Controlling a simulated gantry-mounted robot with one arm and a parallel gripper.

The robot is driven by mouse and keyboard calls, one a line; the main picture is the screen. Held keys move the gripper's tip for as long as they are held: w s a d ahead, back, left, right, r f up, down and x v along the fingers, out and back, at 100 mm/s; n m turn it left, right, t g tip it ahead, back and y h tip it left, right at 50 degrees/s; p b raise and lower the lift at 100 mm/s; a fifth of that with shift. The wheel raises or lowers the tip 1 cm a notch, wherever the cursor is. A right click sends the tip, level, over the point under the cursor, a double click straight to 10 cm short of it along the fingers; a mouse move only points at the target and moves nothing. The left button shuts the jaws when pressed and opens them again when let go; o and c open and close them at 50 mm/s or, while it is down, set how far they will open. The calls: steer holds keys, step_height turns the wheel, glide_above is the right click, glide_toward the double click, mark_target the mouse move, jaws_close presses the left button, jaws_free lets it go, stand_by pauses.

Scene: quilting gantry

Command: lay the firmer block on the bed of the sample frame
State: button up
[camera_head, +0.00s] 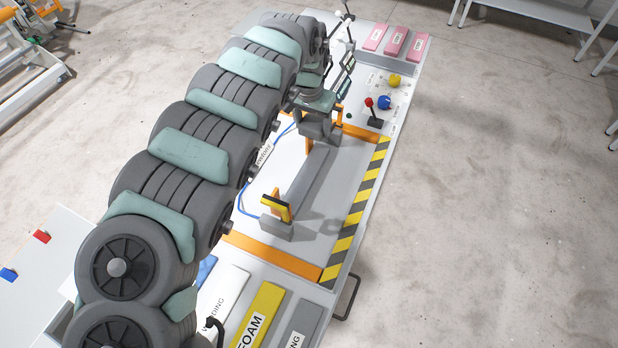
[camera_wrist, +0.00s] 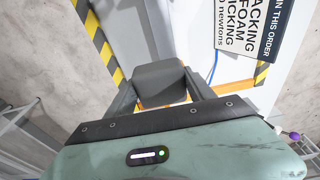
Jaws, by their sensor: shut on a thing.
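My gripper (camera_wrist: 160,95) is shut on a plain grey block (camera_wrist: 158,74), which sits between the two dark fingers in the wrist view. No label shows on its visible faces, so I cannot tell its firmness. In the head view my wrist hangs over the far part of the white table, and the block is hard to make out there. A long grey bed (camera_head: 312,180) runs along the table between an orange-and-yellow upright (camera_head: 276,206) at the near end and an orange upright by my gripper at the far end. The bed looks bare where visible.
Yellow-black striping (camera_head: 357,213) edges the table's right side. Labelled panels, including a yellow foam one (camera_head: 259,316), lie nearer. A blue cable (camera_head: 243,190) runs alongside.

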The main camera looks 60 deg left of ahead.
steer(key=b, duration=0.1)
glide_above(309, 175)
steer(key=f, duration=1.7)
steer(key=shift+s+d, duration=0.15)
steer(key=shift+d, duration=0.05)
step_height(309, 175, down, 3)
steer(key=shift+r+b, duration=0.15)
steer(key=shift+b, duration=0.15)
steer(key=shift+a+f, duration=0.1)
steer(key=shift+f, duration=0.15)
steer(key=shift+f, duration=0.15)
steer(key=o, duration=1.4)
step_height(309, 175, up, 12)
steer(key=s+d+p, duration=0.1)
steer(key=shift+s, duration=0.2)
steer(key=shift+d, duration=0.1)
